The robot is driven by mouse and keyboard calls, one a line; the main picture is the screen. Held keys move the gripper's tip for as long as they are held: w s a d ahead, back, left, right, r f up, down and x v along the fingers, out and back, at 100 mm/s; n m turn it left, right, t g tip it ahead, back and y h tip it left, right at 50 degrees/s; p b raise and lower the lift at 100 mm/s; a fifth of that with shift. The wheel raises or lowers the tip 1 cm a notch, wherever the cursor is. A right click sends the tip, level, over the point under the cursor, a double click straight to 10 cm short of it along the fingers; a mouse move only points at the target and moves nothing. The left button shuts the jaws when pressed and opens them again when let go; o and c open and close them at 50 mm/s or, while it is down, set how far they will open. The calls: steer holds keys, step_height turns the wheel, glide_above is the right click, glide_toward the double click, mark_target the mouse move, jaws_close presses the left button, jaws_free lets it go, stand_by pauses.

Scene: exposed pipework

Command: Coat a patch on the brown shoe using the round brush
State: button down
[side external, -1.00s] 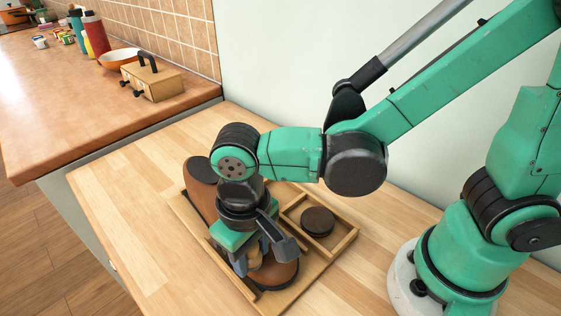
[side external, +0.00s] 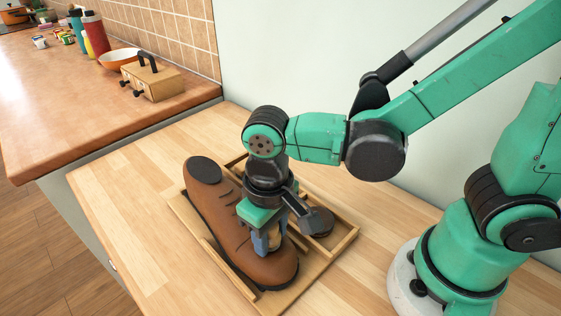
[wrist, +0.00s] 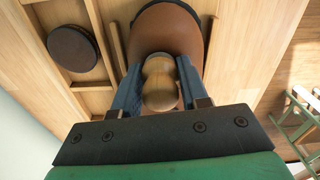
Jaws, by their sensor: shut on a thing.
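The brown shoe (side external: 213,211) lies lengthwise on a wooden tray (side external: 185,222), its dark round opening at the far end and its toe at the near end. My gripper (side external: 266,245) is over the shoe's near right side. Its blue fingers are shut on the round brush, whose tan wooden handle (wrist: 160,82) shows between them in the wrist view. The brush head is hidden, so I cannot tell whether it touches the shoe. In the wrist view the shoe's toe (wrist: 170,32) is beyond the handle. No coated patch can be made out.
A dark round tin or disc (wrist: 72,48) sits in a walled compartment of the tray, right of the gripper in the side view. The table left of the tray is clear.

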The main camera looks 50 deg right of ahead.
mark_target(250, 263)
steer(key=shift+w+a, duration=0.1)
steer(key=shift+a, duration=1.85)
step_height(250, 263, up, 8)
steer(key=shift+d, duration=0.15)
